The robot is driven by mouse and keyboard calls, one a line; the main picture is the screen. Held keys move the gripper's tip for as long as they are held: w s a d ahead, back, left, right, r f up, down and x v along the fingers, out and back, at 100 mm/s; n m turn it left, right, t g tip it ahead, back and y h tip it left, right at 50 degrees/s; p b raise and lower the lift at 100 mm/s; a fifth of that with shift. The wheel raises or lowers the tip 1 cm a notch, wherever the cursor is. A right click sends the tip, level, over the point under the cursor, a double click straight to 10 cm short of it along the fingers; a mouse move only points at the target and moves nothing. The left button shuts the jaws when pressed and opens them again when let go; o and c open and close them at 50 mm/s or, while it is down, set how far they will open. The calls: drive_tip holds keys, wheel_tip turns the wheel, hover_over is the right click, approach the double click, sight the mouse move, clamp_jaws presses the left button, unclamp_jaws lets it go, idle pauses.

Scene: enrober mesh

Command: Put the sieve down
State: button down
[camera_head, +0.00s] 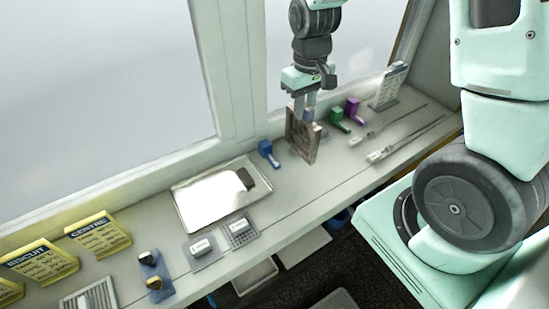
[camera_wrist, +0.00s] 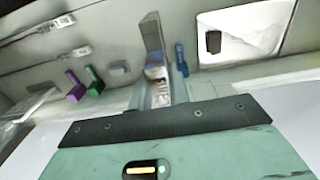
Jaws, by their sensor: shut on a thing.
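My gripper (camera_head: 305,112) points down over the back part of the counter, shut on the sieve (camera_head: 303,138). The sieve looks like a square brown frame, held on edge and upright. Its lower edge is close to the counter; I cannot tell whether it touches. In the wrist view my gripper (camera_wrist: 156,70) shows beyond its pale green housing, and the sieve is mostly hidden there.
A blue-handled tool (camera_head: 268,153) stands left of the sieve; green (camera_head: 339,120) and purple (camera_head: 354,110) ones stand right. A metal tray (camera_head: 190,222) with a dark block lies left. Long thin tools (camera_head: 378,154) lie right. Small grey plates (camera_head: 203,252) sit near the front edge.

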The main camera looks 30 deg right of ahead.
drive_tip(key=p, duration=0.2)
approach(301, 148)
drive_tip(key=f, duration=0.5)
drive_tip(key=shift+w+d+f, duration=0.15)
drive_tip(key=shift+w+f, duration=0.05)
drive_tip(key=shift+f, duration=0.15)
drive_tip(key=shift+f+b, duration=0.1)
drive_tip(key=shift+b, duration=0.25)
drive_tip(key=c, duration=1.3)
unclamp_jaws()
